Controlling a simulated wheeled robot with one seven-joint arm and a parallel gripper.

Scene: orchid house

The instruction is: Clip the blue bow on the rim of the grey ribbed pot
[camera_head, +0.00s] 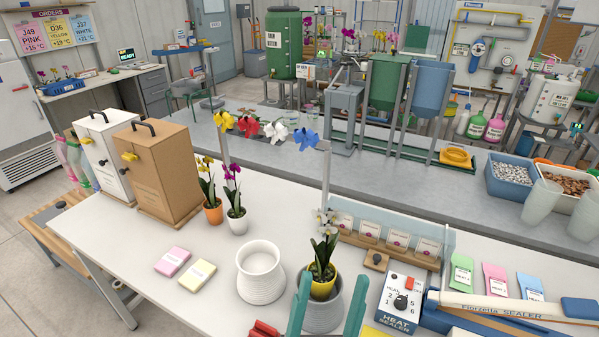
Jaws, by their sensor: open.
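The blue bow (300,137) hangs at the right end of a row of bows on a rail between two upright posts, above the back of the white table. The grey ribbed pot (322,318) stands at the front of the table. A yellow pot (323,289) with a white orchid (325,240) sits in it, and part of its rim is hidden. My gripper (332,284) shows at the bottom edge as two teal fingers, open and empty. In the picture the fingers lie on either side of the grey pot; I cannot tell whether they touch it.
Yellow (223,121), red (248,127) and white (276,132) bows hang beside the blue one. A white ribbed pot (261,270) stands left of the grey pot. A heat sealer (398,302) and seed-packet rack (385,237) crowd the right. Free tabletop lies left.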

